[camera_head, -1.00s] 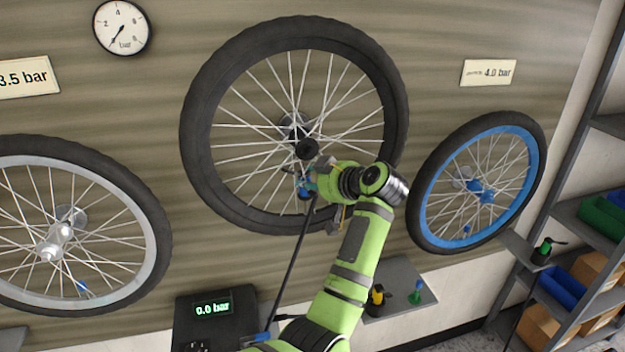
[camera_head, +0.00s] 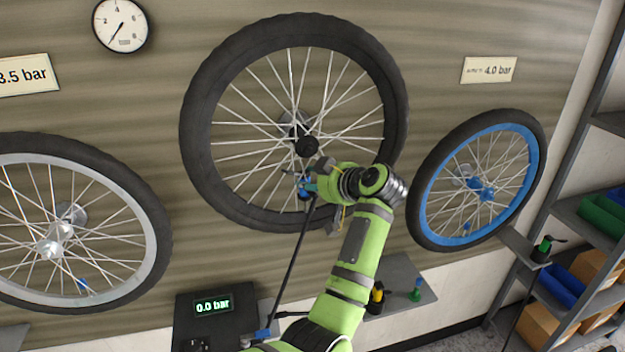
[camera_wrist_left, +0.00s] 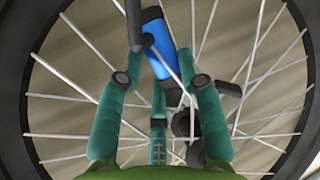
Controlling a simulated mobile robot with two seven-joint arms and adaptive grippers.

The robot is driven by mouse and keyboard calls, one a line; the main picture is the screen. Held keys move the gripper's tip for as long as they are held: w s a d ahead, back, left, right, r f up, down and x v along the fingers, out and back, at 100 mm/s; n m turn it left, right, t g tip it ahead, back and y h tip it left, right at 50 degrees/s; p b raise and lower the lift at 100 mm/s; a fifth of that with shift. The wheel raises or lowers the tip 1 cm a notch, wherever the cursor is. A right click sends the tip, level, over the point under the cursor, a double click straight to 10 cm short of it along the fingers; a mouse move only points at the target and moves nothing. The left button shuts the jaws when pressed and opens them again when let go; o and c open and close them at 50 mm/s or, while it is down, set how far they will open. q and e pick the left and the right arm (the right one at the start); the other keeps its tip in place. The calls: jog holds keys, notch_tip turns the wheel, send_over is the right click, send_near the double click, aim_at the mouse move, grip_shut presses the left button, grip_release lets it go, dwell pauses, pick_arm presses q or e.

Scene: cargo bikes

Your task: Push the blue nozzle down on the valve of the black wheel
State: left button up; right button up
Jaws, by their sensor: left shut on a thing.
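The black wheel (camera_head: 197,142) with a dark rim hangs on the wall in the middle of the head view. My left gripper (camera_head: 309,187) is in front of its lower spokes, below the hub, shut on the blue nozzle (camera_head: 304,193). In the left wrist view, the blue nozzle (camera_wrist_left: 158,48) sits tilted between the teal fingers, with wheel spokes close behind it. A dark hose (camera_head: 296,252) runs down from the nozzle. I cannot make out the valve or whether the nozzle touches it. My right gripper is not in view.
A silver-rimmed wheel (camera_head: 160,250) hangs at left and a blue-rimmed wheel (camera_head: 541,155) at right. A pump box (camera_head: 212,305) reading 0.0 bar stands below. A small grey shelf (camera_head: 405,290) holds yellow-black and green nozzles. A rack with bins stands at far right.

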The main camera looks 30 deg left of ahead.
pick_arm(q)
jog(key=shift+f, duration=0.3)
dwell(0.6)
jog(key=o, duration=1.2)
jog(key=shift+c, duration=0.5)
jog(key=shift+d, duration=0.1)
